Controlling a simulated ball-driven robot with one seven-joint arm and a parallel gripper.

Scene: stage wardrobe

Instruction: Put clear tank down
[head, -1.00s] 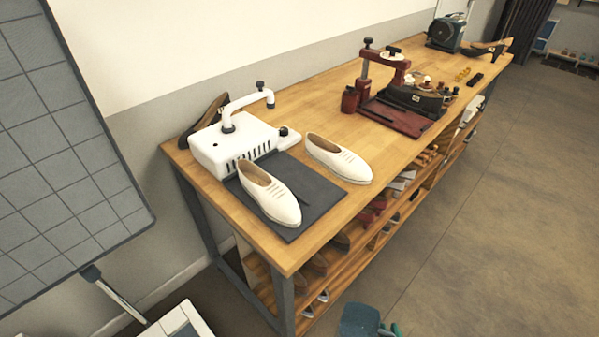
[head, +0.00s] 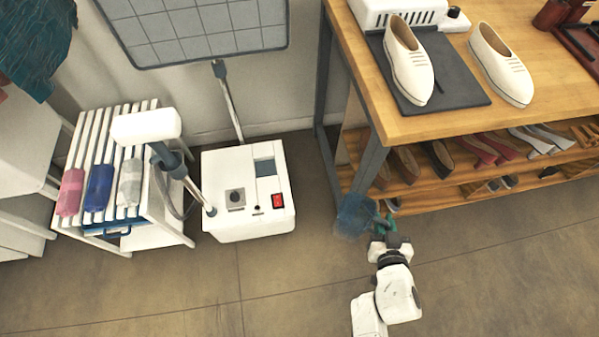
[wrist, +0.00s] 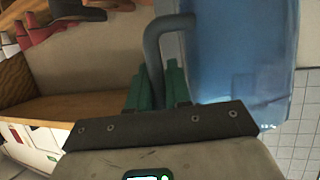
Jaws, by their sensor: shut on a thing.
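The clear tank (head: 353,215) is a bluish see-through container with a grey handle. It is held just off the front left leg of the wooden workbench, above the floor. My gripper (head: 386,223) has green fingers and is shut on the tank's handle. In the wrist view the green fingers (wrist: 158,88) close around the lower end of the grey handle (wrist: 153,50), and the blue tank body (wrist: 240,60) fills the upper right. The tank's underside and what lies directly below it are hard to make out.
A white machine with a red switch (head: 246,212) stands on the floor left of the tank. A slatted rack (head: 150,190) with rolled cloths is further left. The workbench (head: 430,125) carries cream shoes, with shoes on its lower shelf. The floor in front is clear.

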